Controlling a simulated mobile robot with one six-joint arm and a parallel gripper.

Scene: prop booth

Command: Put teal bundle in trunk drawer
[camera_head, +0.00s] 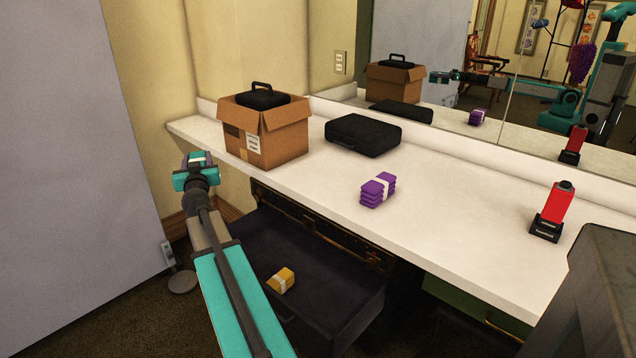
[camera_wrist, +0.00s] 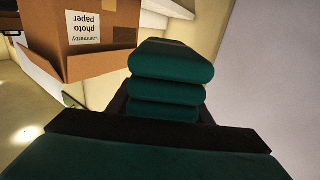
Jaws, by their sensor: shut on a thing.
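The teal bundle (camera_wrist: 170,82) is a folded stack with several layers in the wrist view. My gripper (camera_head: 196,176) is shut on it, with dark jaws around its base. In the head view the gripper is at the left, with the teal bundle (camera_head: 195,158) at its end, small and partly hidden. The trunk drawer (camera_head: 345,285) is pulled open under the counter, with a dark purple inside. It is to the right of my gripper. A yellow bundle (camera_head: 281,280) with a pale band lies in it.
A cardboard box (camera_head: 278,138) with a black case (camera_head: 262,98) in it stands on the white counter (camera_head: 440,215). Another black case (camera_head: 363,135), a purple bundle (camera_head: 378,190) and a red object (camera_head: 556,205) are also there. A pale panel (camera_head: 70,170) stands at left.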

